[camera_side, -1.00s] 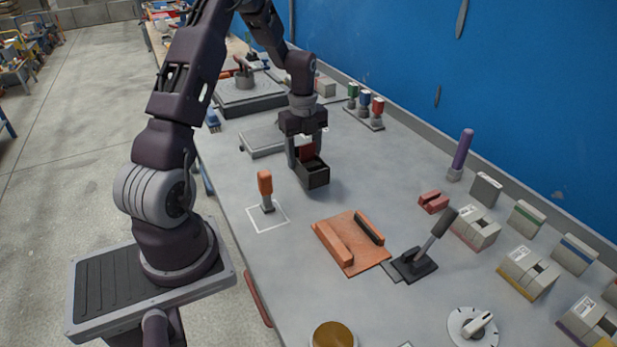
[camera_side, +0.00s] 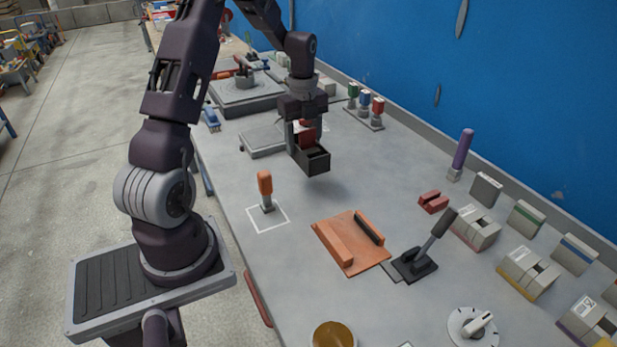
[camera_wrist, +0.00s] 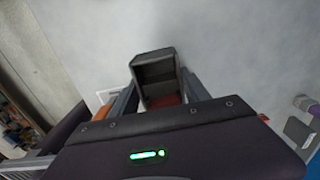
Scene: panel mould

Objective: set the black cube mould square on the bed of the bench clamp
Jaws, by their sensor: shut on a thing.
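The black cube mould (camera_side: 312,160) is an open-topped dark box, held in the air above the bench. My gripper (camera_side: 303,145) is shut on it. In the wrist view the mould (camera_wrist: 154,68) sits between my gripper's fingers (camera_wrist: 160,95), with an orange-red patch at its near side. The bench clamp (camera_side: 350,242) stands nearer the camera, apart from the mould. Its orange bed lies between an orange jaw on the left and a dark-faced jaw on the right. A black lever (camera_side: 432,243) stands at its right.
An orange-handled tool (camera_side: 265,190) stands in a white outlined square left of the clamp. Several grey blocks (camera_side: 475,228), a red block (camera_side: 433,201) and a purple-handled tool (camera_side: 462,152) stand to the right. The bench between mould and clamp is clear.

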